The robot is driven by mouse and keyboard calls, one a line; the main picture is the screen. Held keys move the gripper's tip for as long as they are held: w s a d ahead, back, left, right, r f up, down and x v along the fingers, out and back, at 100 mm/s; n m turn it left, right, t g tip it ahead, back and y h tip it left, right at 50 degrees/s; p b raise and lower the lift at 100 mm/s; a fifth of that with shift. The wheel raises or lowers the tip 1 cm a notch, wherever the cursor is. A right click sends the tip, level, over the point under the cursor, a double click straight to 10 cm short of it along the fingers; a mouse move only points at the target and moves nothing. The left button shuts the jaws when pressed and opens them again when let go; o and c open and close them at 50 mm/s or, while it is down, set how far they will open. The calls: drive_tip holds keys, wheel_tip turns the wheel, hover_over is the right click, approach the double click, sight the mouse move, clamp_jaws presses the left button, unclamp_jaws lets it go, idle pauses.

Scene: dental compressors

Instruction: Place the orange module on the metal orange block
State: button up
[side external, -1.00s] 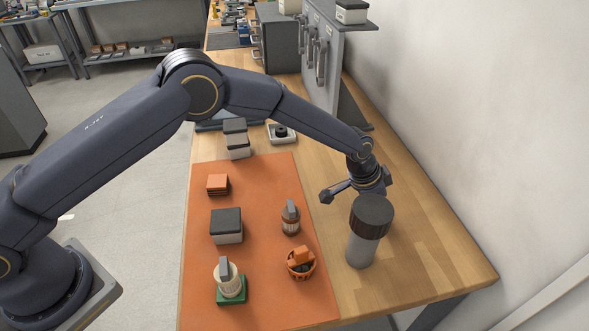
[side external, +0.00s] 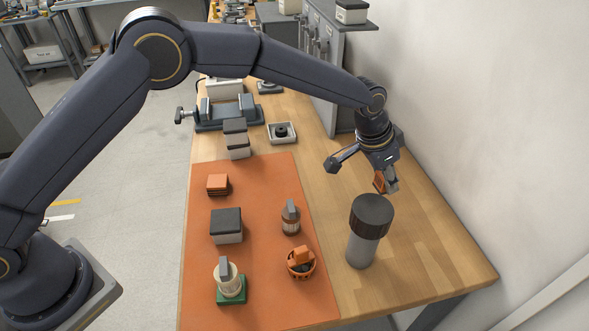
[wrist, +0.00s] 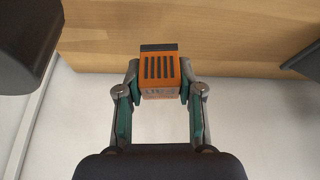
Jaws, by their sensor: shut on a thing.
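My gripper (side external: 385,186) is shut on the orange module (wrist: 160,68), above the wooden bench and behind the grey cylinder. In the wrist view the module has dark slots, a black far edge and a pale near face, with a finger on each side. In the side view the module (side external: 379,182) shows as a small tilted orange piece. A small orange block with dark layers (side external: 217,183), which looks like the metal orange block, sits on the orange mat's far left part, well left of my gripper.
A grey cylinder with a dark brown cap (side external: 369,232) stands close in front of my gripper.

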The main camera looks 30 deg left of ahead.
drive_tip(key=s+a+f+n+t+y, duration=0.1)
drive_tip(key=s+a+f+n+y, duration=0.15)
drive_tip(key=a+n, duration=0.5)
drive_tip(key=s+a+r+n+y, duration=0.1)
drive_tip(key=s+a+r+n, duration=0.3)
drive_tip(key=a, duration=0.5)
drive_tip(key=s+a+r+n+y, duration=0.1)
drive_tip(key=s+a+r+n, duration=0.15)
drive_tip(key=s+a, duration=0.4)
drive_tip(key=s+a+r+n+g+y, duration=0.2)
drive_tip(key=s+a+r+n, duration=0.1)
drive_tip(key=s+a, duration=1.15)
hover_over(217, 177)
drive_tip(key=s, duration=0.2)
drive_tip(key=shift+t, duration=0.3)
drive_tip(key=f, duration=0.6)
drive_tip(key=d+f, duration=0.1)
drive_tip(key=f, duration=0.2)
drive_tip(key=shift+w, duration=0.1)
drive_tip(key=shift+w+f+h, duration=0.2)
drive_tip(key=shift+f+h, duration=0.05)
drive_tip(key=shift+w+f, duration=0.2)
drive_tip(key=shift+f, duration=1.6)
